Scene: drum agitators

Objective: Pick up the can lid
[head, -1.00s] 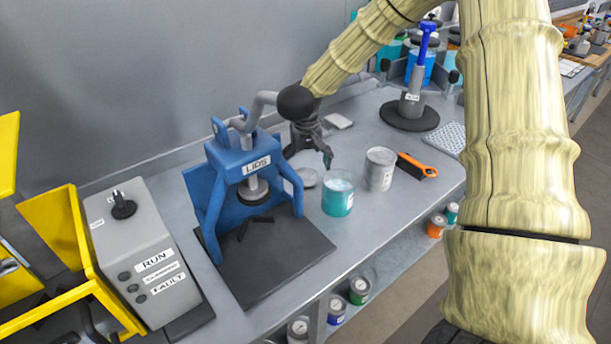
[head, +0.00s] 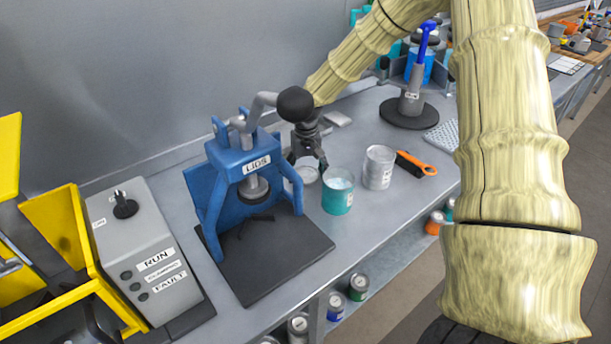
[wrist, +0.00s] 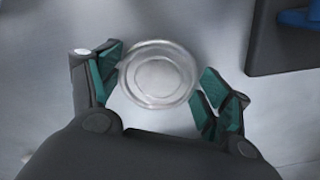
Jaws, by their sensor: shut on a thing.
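The can lid (wrist: 158,74) is a round, silvery disc with a raised rim. In the wrist view it sits between the two teal-padded fingers of my gripper (wrist: 160,88), which is shut on it. In the head view the lid (head: 307,174) shows between the fingers of my gripper (head: 308,164), low at the bench surface. I cannot tell whether it is clear of the bench. A teal open can (head: 338,192) with pale contents stands just right of my gripper.
A blue lid press (head: 245,165) on a dark base plate (head: 275,262) stands close left. A grey can (head: 379,168) and an orange-handled brush (head: 416,163) are to the right. A round-based stand (head: 409,113) is at the back right. The grey control box (head: 140,255) is far left.

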